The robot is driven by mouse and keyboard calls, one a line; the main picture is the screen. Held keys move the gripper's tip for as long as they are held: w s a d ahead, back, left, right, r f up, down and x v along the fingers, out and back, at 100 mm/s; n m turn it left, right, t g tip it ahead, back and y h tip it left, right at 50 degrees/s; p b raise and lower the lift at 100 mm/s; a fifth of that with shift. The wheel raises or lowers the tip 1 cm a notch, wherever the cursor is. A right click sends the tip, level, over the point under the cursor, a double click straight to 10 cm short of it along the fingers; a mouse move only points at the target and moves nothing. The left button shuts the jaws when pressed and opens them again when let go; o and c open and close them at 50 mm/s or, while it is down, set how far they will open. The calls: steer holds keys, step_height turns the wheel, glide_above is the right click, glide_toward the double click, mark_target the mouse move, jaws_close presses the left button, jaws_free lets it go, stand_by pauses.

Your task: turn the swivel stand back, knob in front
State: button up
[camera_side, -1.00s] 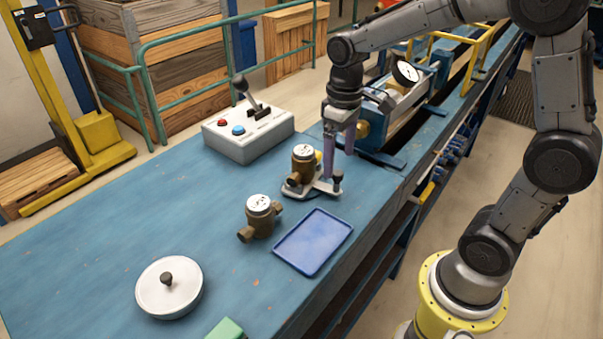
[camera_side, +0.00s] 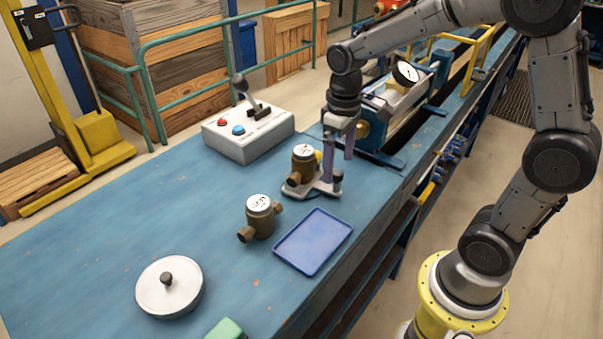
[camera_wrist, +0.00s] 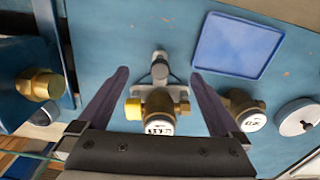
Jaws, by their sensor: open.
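The swivel stand (camera_side: 312,188) is a grey plate on the blue bench, carrying a brass meter (camera_side: 304,165) with a white dial. Its arm points right in the side view and ends in a dark upright knob (camera_side: 338,175). In the wrist view the stand (camera_wrist: 157,88) lies between my finger lines, with the knob (camera_wrist: 160,57) at the top, level with or slightly beyond the fingertips. My gripper (camera_side: 338,165) points down at the knob end of the stand. In the wrist view my gripper (camera_wrist: 160,72) is open, its fingers on either side of the stand's arm. Contact with the knob cannot be told.
A second brass meter (camera_side: 260,217) stands left of an empty blue tray (camera_side: 313,242). A round white lid (camera_side: 169,288) with a knob lies front left. A control box (camera_side: 248,135) with a lever stands behind. A gauge fixture (camera_side: 395,105) is close behind my gripper.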

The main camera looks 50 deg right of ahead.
steer(key=shift+f, duration=0.8)
steer(key=shift+c, duration=0.3)
steer(key=c, duration=0.3)
